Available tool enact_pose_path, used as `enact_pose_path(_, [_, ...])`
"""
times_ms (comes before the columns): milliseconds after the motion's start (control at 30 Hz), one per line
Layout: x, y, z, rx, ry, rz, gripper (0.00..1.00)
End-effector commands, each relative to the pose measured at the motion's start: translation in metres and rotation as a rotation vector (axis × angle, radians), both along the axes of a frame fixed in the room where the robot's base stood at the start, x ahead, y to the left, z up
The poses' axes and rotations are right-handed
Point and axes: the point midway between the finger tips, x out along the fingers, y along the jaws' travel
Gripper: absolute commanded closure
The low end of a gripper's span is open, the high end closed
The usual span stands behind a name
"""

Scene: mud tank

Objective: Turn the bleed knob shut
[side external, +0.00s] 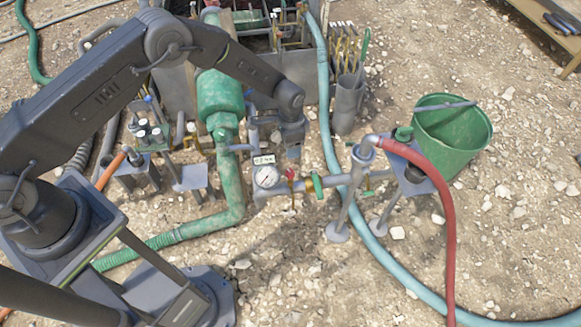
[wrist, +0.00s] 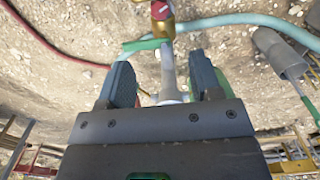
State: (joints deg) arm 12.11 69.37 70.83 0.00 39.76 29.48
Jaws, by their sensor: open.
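A small red knob (side external: 291,174) sits on the pipework just right of the round white gauge (side external: 267,177) in the side view. In the wrist view the red knob (wrist: 160,10) is at the top edge, partly cut off, on a brass body. I take it for the bleed knob; no label on it is readable. My gripper (wrist: 162,80) is open, with the knob beyond its fingertips and apart from them. A grey pipe (wrist: 168,68) shows between the fingers, with nothing gripped. In the side view my gripper (side external: 293,151) hangs above the gauge and knob; its fingers are hard to make out.
A green handle (side external: 317,186) is on the pipe right of the knob. A red hose (side external: 443,200) and pale blue hose (side external: 330,130) run nearby. A green bucket (side external: 455,140) stands right. Grey tubes (side external: 346,105) stand behind. Gravel in front is open.

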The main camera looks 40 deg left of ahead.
Motion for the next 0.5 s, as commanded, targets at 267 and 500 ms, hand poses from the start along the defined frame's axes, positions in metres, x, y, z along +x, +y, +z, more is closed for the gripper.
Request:
enact_pose_path(267, [-0.001,0.0,-0.042,0.0,0.004,0.005,0.41])
enact_pose_path(500, [-0.002,0.0,-0.092,-0.001,0.003,0.003,0.41])
